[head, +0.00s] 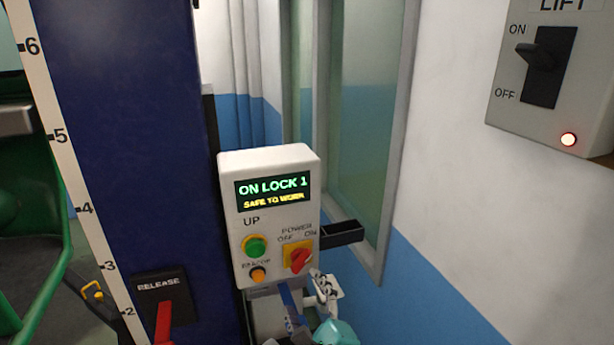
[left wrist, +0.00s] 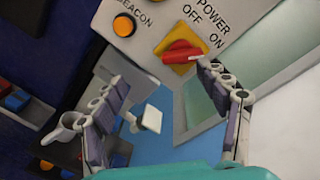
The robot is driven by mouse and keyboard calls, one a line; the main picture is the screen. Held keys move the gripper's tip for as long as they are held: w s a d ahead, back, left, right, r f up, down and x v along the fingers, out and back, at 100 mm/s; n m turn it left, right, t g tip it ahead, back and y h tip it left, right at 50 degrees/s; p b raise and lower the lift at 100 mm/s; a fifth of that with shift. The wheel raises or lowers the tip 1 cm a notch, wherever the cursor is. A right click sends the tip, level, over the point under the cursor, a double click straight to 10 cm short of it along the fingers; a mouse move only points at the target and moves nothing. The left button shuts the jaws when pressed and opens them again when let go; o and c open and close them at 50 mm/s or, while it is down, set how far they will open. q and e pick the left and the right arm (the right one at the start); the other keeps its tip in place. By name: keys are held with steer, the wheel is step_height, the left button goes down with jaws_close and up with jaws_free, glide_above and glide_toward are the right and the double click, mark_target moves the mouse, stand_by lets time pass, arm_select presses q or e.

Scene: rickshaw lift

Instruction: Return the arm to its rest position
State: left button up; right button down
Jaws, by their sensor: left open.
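My left gripper (head: 306,292) is at the bottom of the head view, just below the control box. In the left wrist view my left gripper (left wrist: 160,82) has its two fingers spread apart with nothing between them. The red power knob (head: 299,260) on its yellow plate is just above the fingertips; the red knob (left wrist: 183,54) also shows in the left wrist view, beyond the fingers. I cannot tell whether a fingertip touches it. My right gripper is not in view.
The white control box (head: 231,225) is on the blue column (head: 125,130); its display (head: 272,190) reads "ON LOCK 1, SAFE TO WORK". A red release lever (head: 164,322) is at lower left. A dark tray (head: 342,233) juts out right. A lift switch box (head: 505,105) is on the wall.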

arm_select(q)
steer(key=s+a+f+n+g+b, duration=0.3)
steer(key=a+f+n+g, duration=0.45)
steer(key=a+f, duration=0.65)
steer(key=s+a+f+n+g+h+b, duration=0.1)
steer(key=s+a+f+n+h+b, duration=0.2)
steer(key=s+f+n, duration=0.4)
steer(key=s+a+n+h, duration=0.1)
steer(key=n+h, duration=0.1)
steer(key=n, duration=0.5)
steer(key=shift+s+h, duration=0.3)
steer(key=shift+h, duration=0.1)
steer(key=shift+a+f+g, duration=0.1)
steer(key=shift+g, duration=0.15)
